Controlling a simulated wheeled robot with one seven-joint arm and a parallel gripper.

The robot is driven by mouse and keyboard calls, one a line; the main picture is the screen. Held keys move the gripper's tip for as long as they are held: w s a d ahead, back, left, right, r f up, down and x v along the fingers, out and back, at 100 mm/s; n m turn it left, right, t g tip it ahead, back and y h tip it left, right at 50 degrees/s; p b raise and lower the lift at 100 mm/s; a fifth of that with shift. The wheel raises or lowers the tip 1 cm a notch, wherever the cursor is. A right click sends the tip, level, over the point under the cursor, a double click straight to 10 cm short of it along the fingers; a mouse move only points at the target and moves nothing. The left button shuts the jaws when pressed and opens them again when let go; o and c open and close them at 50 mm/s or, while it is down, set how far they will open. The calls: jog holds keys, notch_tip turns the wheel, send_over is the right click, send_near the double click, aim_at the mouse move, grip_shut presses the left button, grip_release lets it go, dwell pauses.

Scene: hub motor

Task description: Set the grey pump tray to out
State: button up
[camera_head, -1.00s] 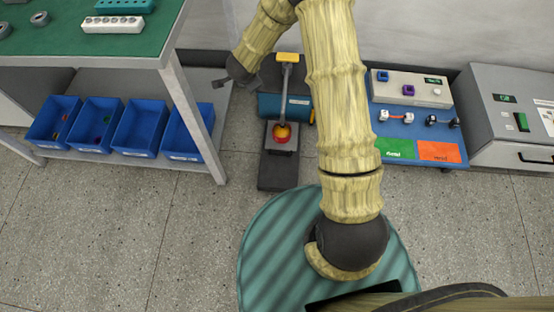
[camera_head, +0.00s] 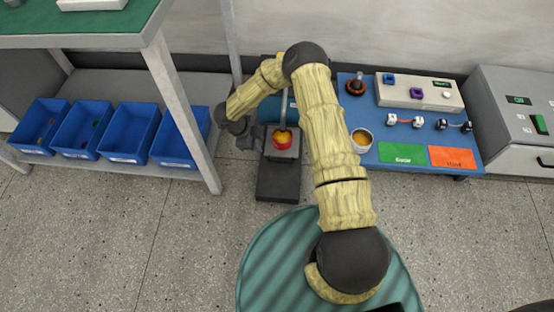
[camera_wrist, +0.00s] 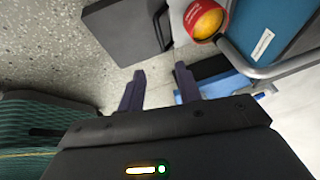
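The pump unit stands on the floor at centre, with a blue cylinder (camera_head: 268,110), a grey bar and a dark grey base (camera_head: 278,183). A red part with a yellow-orange top (camera_head: 283,139) sits on its grey block. I cannot tell which part is the tray or how far out it is. My gripper (camera_head: 246,136) is just left of the unit. In the wrist view my gripper (camera_wrist: 160,82) is open and empty, fingers apart. A dark grey slab (camera_wrist: 125,32), the red part (camera_wrist: 205,20) and a curved grey bar (camera_wrist: 238,60) lie beyond the fingertips.
A green-topped bench (camera_head: 80,41) with blue bins (camera_head: 130,131) on its lower shelf stands left, its leg near my gripper. A blue low table (camera_head: 380,160) with small parts stands right, beside a grey cabinet (camera_head: 513,150).

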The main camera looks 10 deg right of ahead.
aim_at(277, 161)
jog(key=b+x, duration=0.9)
jog(key=x, duration=0.8)
jog(key=shift+w+f, duration=0.1)
jog(key=shift+f, duration=0.05)
grip_shut()
